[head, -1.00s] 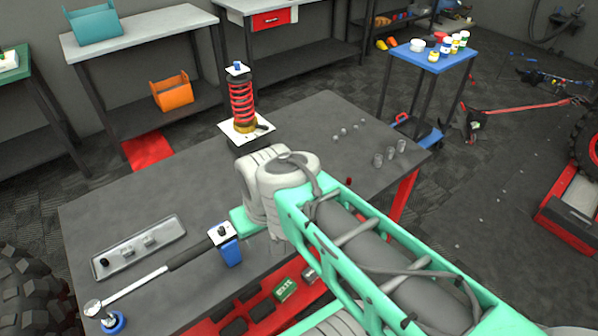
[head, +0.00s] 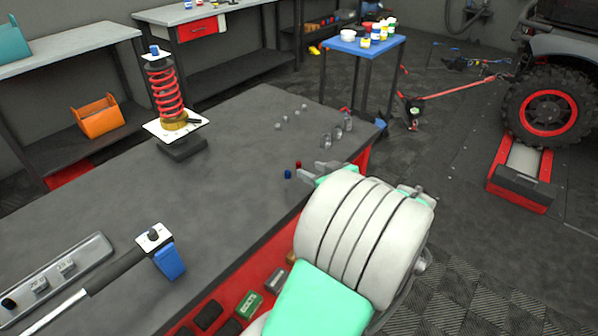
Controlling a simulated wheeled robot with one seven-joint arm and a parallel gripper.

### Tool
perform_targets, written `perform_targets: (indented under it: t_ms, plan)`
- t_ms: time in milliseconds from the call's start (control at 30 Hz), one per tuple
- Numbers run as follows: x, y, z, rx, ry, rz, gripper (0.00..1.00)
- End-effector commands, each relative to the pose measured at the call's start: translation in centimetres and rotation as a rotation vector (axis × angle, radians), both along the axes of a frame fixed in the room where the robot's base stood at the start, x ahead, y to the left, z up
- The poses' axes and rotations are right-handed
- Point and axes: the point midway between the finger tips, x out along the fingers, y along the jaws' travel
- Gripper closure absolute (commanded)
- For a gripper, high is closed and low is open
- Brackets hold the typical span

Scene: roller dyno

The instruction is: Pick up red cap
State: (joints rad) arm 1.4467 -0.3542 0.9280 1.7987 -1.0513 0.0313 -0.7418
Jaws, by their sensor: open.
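The red cap (head: 298,164) is a small upright piece on the dark workbench (head: 240,130), near its right front edge. A small blue cap (head: 288,174) stands just to its left and nearer. My gripper (head: 303,172) is open, its grey fingers reaching left over the bench edge close to the red cap. From this view I cannot tell whether a finger touches the cap. My large white wrist hides part of the bench edge.
Several small metal pieces (head: 337,132) stand at the bench's far right corner. A red coil-over shock (head: 168,95) stands at the back left. A torque wrench (head: 120,262) and a grey tray (head: 60,275) lie at the front left. The bench middle is clear.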

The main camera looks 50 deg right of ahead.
Motion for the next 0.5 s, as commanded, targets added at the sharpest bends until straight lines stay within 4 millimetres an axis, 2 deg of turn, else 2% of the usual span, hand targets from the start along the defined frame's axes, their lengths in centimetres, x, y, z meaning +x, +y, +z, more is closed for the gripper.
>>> perform_targets:
  t_ms: [333, 500]
  plan:
    - [5.2, -1.6, -1.9, 0.004, 0.003, 0.006, 0.57]
    - [6.0, -1.9, -2.2, 0.003, 0.004, 0.001, 0.57]
